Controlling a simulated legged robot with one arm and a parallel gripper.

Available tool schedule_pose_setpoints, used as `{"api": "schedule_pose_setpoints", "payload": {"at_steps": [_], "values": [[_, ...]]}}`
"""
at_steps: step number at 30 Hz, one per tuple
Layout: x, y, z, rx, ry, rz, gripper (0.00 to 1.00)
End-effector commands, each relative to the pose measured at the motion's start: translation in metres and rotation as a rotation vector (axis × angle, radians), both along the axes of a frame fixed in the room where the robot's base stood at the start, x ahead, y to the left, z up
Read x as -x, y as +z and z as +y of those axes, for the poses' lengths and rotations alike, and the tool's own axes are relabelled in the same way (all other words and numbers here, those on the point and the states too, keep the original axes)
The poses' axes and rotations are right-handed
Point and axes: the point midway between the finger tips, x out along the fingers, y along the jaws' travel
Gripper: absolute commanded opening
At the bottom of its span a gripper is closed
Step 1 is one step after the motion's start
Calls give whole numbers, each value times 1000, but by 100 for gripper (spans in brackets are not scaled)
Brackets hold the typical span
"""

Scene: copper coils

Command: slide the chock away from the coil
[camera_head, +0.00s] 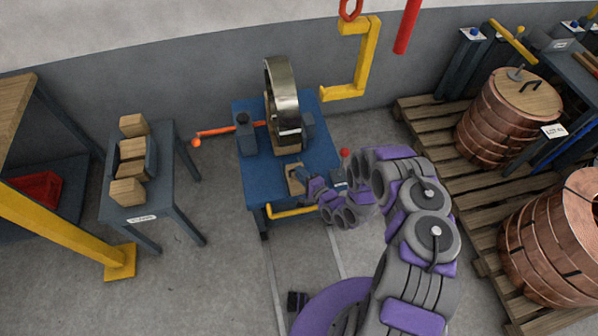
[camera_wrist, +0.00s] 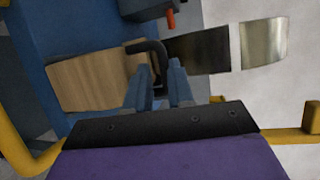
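The chock (camera_head: 295,178) is a wooden block on the front part of the blue stand, in front of the coil. In the wrist view its pale wood (camera_wrist: 90,82) shows, with a bent black handle (camera_wrist: 148,50) at its right end. The coil (camera_head: 283,95) is a narrow upright ring of shiny metal strip; part of its band (camera_wrist: 263,45) shows in the wrist view. My gripper (camera_head: 306,176) is at the chock's right side. Its two blue-grey fingers (camera_wrist: 159,78) stand on either side of the handle's end; whether they press on it is unclear.
The blue stand (camera_head: 262,186) has a yellow rail (camera_head: 290,211) at its front. A yellow hook (camera_head: 362,65) hangs behind to the right. A side table (camera_head: 167,158) with wooden blocks stands left. Copper coils (camera_head: 490,125) sit on a pallet (camera_head: 425,125) at right. Floor between is clear.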

Motion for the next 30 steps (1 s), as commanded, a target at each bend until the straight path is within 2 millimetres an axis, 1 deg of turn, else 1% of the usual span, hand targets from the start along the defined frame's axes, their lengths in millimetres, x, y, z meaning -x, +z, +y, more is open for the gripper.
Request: {"api": "schedule_pose_setpoints", "payload": {"at_steps": [1,6,13,17,20,23,30], "values": [[1,-1,-1,0,-1,4,22],[0,0,2,1,2,-1,38],[0,1,5,2,5,-5,38],[5,2,0,3,4,-3,38],[15,5,-10,1,2,-3,38],[29,8,-24,0,0,-3,38],[68,17,-56,-3,-4,-3,38]]}}
